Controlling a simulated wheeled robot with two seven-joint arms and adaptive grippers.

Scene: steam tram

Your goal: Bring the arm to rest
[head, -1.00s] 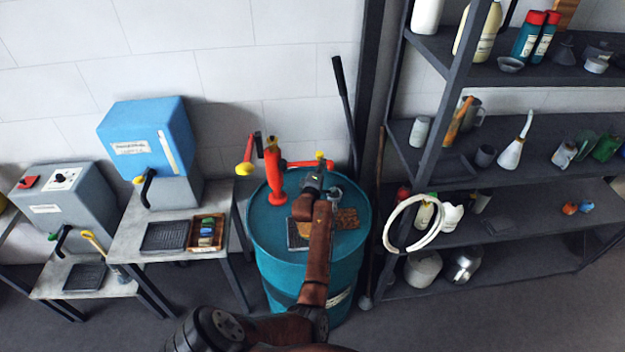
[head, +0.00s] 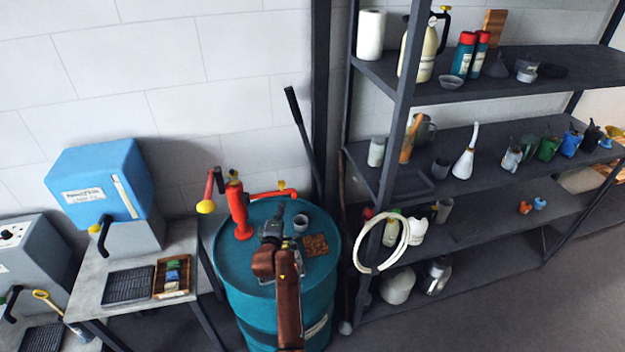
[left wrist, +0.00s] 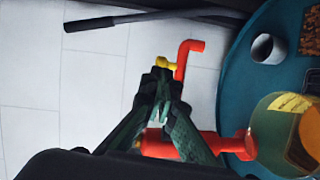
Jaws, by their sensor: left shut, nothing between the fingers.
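My left gripper (head: 272,230) is above the top of a teal drum (head: 235,267), seen from behind its brown arm in the head view. In the left wrist view its dark fingers (left wrist: 160,82) are together and hold nothing. A red hand pump (head: 239,208) stands on the drum to the left of the gripper. In the left wrist view the pump's red pipe (left wrist: 187,56) and yellow tap (left wrist: 165,63) appear behind the fingertips; I cannot tell if they touch. My right gripper is not in view.
A grey cup (head: 301,222) and brown mat (head: 315,245) lie on the drum. A clear yellowish vessel (left wrist: 283,130) shows close in the left wrist view. A dark shelf rack (head: 400,130) stands right, with a white hose ring (head: 404,243). A blue machine (head: 97,180) stands left.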

